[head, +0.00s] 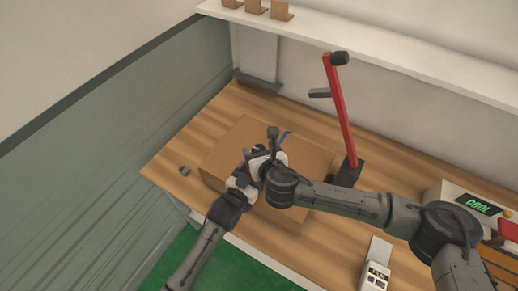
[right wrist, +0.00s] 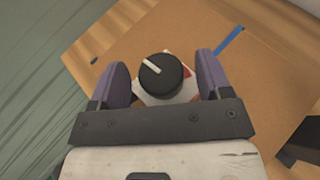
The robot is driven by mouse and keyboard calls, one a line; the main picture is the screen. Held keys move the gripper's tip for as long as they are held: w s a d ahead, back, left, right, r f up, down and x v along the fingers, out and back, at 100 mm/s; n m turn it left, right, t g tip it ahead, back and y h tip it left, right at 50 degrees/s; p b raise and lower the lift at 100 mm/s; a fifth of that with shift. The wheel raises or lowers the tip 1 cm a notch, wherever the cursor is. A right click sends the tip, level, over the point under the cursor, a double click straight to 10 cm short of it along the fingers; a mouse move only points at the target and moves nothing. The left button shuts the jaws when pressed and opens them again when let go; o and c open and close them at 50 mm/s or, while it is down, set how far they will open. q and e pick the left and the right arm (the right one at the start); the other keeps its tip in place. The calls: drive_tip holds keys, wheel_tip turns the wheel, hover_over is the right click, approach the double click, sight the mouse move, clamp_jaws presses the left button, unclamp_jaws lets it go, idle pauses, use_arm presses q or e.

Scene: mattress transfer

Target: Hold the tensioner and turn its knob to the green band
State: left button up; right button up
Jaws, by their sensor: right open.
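The tensioner's round black knob (right wrist: 160,74) with a white pointer line shows in the right wrist view, above a pale plate (right wrist: 186,90) with a red patch. The pointer slants to the upper left; no green band is visible. My right gripper (right wrist: 163,68) is open, its purple fingers on either side of the knob with gaps. In the head view my right gripper (head: 254,164) is over the cardboard box and largely hides the tensioner. My left gripper (head: 240,182) is close beside it from the lower left; its fingers are hidden.
The cardboard box (head: 228,150) lies on the wooden bench (head: 172,160), with a blue strip (right wrist: 230,42) on top. A red lever (head: 338,105) stands behind. A COOL display (head: 479,204) and a white labelled device (head: 375,275) are at right.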

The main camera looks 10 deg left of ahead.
drive_tip(key=shift+w+a+f, duration=0.15)
drive_tip(key=shift+w, duration=0.2)
drive_tip(key=shift+c, duration=0.2)
drive_tip(key=c, duration=0.9)
